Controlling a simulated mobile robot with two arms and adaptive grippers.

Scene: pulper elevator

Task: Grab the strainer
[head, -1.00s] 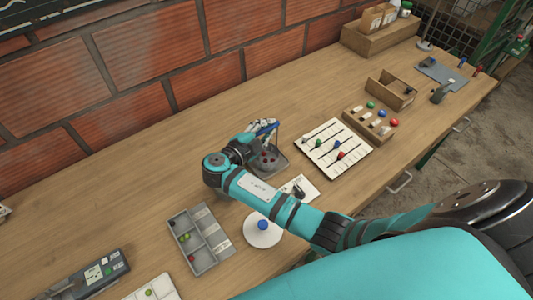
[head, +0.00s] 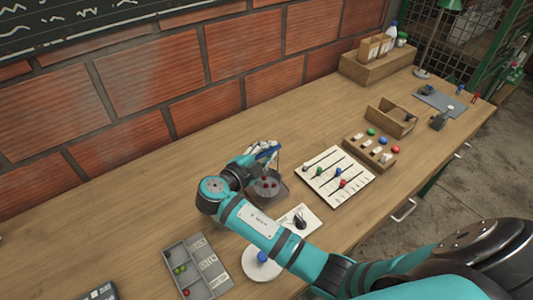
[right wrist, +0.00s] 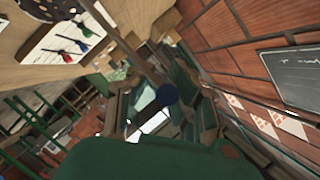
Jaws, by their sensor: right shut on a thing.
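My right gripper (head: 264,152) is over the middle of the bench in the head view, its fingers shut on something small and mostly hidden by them. A thin upright piece runs down beside the fingers. It seems to be the handle of the strainer, a dark grey piece (head: 267,188) with red round bits, directly below. Whether the strainer touches the bench is not clear. In the right wrist view a dark spotted piece (right wrist: 42,10) at the upper left edge may be the strainer. My left gripper is not in view.
A white board with coloured sliders (head: 352,190) lies right of the gripper. A grey compartment tray (head: 208,283) and a white disc with a blue knob (head: 262,257) lie in front. A wooden box (head: 392,116) stands farther right. The bench is clear toward the brick wall (head: 250,72).

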